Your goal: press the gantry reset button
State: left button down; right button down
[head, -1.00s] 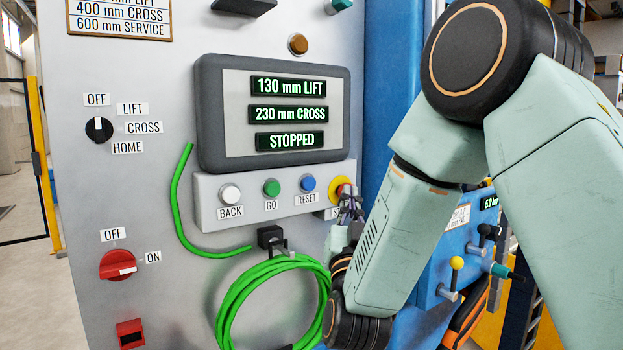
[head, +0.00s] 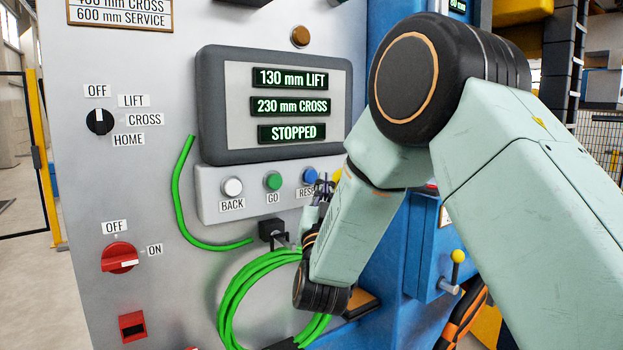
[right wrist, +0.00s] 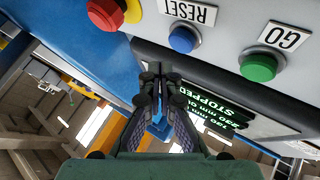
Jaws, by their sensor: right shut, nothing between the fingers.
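The blue reset button (head: 310,175) sits on the grey button strip under the display, with its RESET label partly hidden by my right gripper (head: 323,185). The right gripper is shut and empty, just right of and below the blue button in the head view. In the right wrist view, which is turned upside down, the blue button (right wrist: 182,39) shows beyond and right of the shut fingertips (right wrist: 153,72), with a visible gap in the picture. Depth to the panel is hard to tell. My left gripper is not in view.
The green GO button (head: 272,181) and white BACK button (head: 232,187) are to the left. A red stop button (right wrist: 105,14) on yellow is close by. A green hose coil (head: 232,300) hangs below. The display (head: 290,105) reads STOPPED.

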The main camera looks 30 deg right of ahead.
aim_at(316, 172)
jog(key=shift+w, duration=0.55)
jog(key=shift+w, duration=0.1)
dwell(0.3)
dwell(0.6)
jog(key=shift+w+b, duration=0.3)
jog(key=shift+w, duration=0.15)
jog(key=shift+w+a, duration=0.1)
jog(key=shift+w, duration=0.35)
dwell(0.8)
jog(key=shift+s, duration=0.2)
jog(key=shift+s+b, duration=0.3)
jog(key=shift+s, duration=0.35)
